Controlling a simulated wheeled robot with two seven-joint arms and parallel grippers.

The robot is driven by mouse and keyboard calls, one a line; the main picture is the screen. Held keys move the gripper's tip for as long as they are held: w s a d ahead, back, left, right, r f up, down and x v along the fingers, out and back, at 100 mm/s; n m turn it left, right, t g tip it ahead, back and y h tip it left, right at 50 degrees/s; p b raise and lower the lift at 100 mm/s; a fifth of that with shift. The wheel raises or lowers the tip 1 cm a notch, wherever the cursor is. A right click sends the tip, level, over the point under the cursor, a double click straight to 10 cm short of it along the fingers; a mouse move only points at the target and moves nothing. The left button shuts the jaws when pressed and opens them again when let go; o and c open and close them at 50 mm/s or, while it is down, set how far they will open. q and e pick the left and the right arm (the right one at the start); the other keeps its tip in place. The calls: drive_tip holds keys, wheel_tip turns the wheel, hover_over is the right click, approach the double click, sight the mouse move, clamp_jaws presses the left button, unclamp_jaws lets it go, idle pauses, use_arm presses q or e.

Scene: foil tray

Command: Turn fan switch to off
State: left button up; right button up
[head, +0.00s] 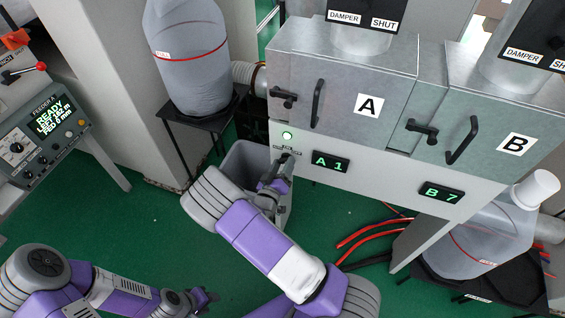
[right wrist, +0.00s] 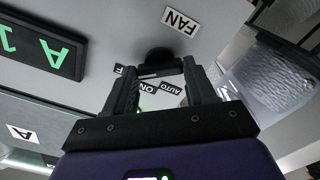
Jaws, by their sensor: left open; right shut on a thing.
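The fan switch knob (right wrist: 157,57) is a dark round knob on the pale panel, below the upside-down FAN label (right wrist: 181,20) in the right wrist view. In the head view, my right gripper (head: 284,158) covers the switch. My left gripper (head: 208,298) is low, open and empty.
A green lamp (head: 287,135) glows above the switch. Displays A1 (head: 331,161) and B7 (head: 441,192) sit to its right. A grey bin (head: 245,158) stands below the panel. Red hoses (head: 365,234) lie on the green floor. The feeder box (head: 38,130) is at left.

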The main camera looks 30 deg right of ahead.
drive_tip(key=shift+n+p, duration=0.3)
drive_tip(key=shift+n, duration=0.5)
drive_tip(key=o, duration=1)
drive_tip(key=shift+o, duration=0.2)
drive_tip(key=p+v, duration=0.1)
drive_tip(key=v, duration=0.6)
drive_tip(key=shift+s+a, duration=0.2)
drive_tip(key=shift+s, duration=0.05)
drive_tip(key=shift+f, duration=0.1)
